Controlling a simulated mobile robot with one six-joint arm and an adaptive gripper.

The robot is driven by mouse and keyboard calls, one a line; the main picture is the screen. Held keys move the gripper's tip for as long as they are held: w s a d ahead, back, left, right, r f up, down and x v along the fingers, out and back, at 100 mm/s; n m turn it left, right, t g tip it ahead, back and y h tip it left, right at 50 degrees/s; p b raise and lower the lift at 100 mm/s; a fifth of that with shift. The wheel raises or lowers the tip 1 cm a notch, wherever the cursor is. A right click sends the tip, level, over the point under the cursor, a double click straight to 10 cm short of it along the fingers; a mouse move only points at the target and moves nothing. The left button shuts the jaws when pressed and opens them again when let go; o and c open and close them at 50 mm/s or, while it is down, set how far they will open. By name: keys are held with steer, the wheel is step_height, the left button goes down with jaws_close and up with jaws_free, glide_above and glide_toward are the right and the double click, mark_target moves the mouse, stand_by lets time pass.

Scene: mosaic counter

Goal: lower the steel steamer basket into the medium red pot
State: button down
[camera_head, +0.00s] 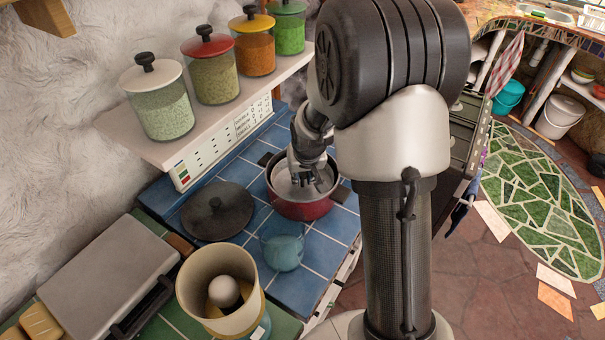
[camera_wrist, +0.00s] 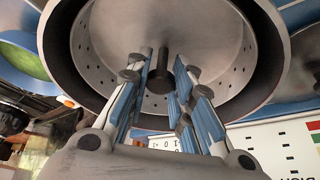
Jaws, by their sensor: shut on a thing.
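The medium red pot (camera_head: 302,210) stands on the blue tiled counter, with a dark handle on each side. The steel steamer basket (camera_head: 284,184) shows as a pale disc within the pot's rim, partly hidden by my gripper (camera_head: 307,178). In the wrist view the basket (camera_wrist: 100,40) has a wall with small holes and a dark central post (camera_wrist: 160,72). The dark pot rim (camera_wrist: 57,60) surrounds it. My gripper's blue-padded fingers are on either side of the post and shut on it. Whether the basket touches the pot's bottom cannot be told.
A cream container (camera_head: 190,295) holds a white round thing. A shelf (camera_head: 150,150) with several jars runs behind. My arm hides the counter to the right.

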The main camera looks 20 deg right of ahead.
steer(key=c, duration=1.3)
jaws_free()
steer(key=shift+c, duration=0.2)
steer(key=shift+o, duration=0.5)
steer(key=o, duration=0.4)
steer(key=shift+r+p, duration=3.5)
steer(key=shift+r, duration=1.55)
